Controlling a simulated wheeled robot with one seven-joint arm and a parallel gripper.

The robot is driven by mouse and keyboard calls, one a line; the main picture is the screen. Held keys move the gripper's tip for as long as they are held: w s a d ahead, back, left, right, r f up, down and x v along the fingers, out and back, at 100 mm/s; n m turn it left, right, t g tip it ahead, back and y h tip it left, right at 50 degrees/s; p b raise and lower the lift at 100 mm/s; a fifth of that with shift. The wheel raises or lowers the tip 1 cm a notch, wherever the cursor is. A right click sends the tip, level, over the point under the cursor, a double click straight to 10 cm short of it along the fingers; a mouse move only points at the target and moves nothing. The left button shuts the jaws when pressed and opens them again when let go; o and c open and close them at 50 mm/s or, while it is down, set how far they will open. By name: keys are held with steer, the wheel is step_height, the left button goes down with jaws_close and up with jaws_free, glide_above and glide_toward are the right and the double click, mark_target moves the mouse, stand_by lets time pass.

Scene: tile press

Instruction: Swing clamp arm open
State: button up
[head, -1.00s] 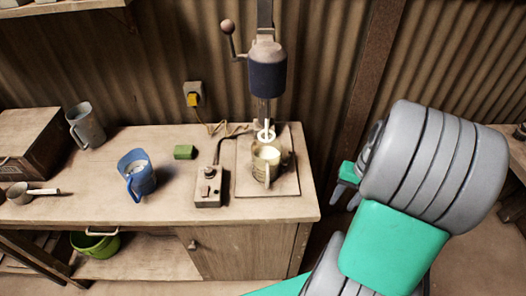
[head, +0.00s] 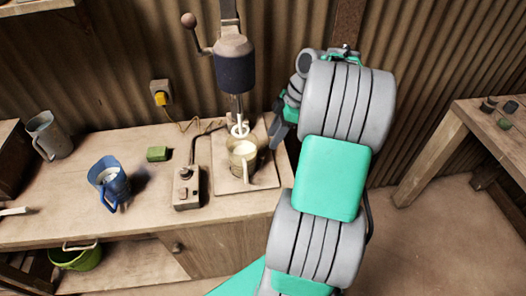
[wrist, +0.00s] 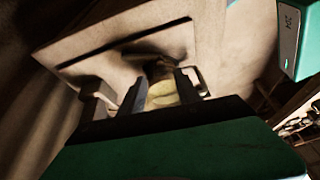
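The machine has a dark blue motor head (head: 235,70) on a post, with a whisk-like ring tool (head: 239,129) hanging below it. A tan cup (head: 243,160) with pale contents stands under the tool on a square base board (head: 262,180). I cannot pick out a clamp arm for certain. My gripper (head: 279,128) is just right of the cup, partly hidden by my arm. In the wrist view my gripper (wrist: 160,90) has its two dark fingers apart. The cup's yellowish contents (wrist: 163,95) show beyond and between them. I see no contact.
A control box (head: 186,188) with a cable stands left of the board. A blue jug (head: 110,183), a green block (head: 157,154) and a grey jug (head: 48,135) are farther left on the bench. Another table (head: 455,125) stands at the right, with open floor before it.

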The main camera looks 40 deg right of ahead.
mark_target(262, 156)
steer(key=shift+n, duration=0.5)
steer(key=x, duration=0.8)
steer(key=shift+s, duration=0.1)
steer(key=shift+d, duration=0.1)
jaws_close()
stand_by(0.7)
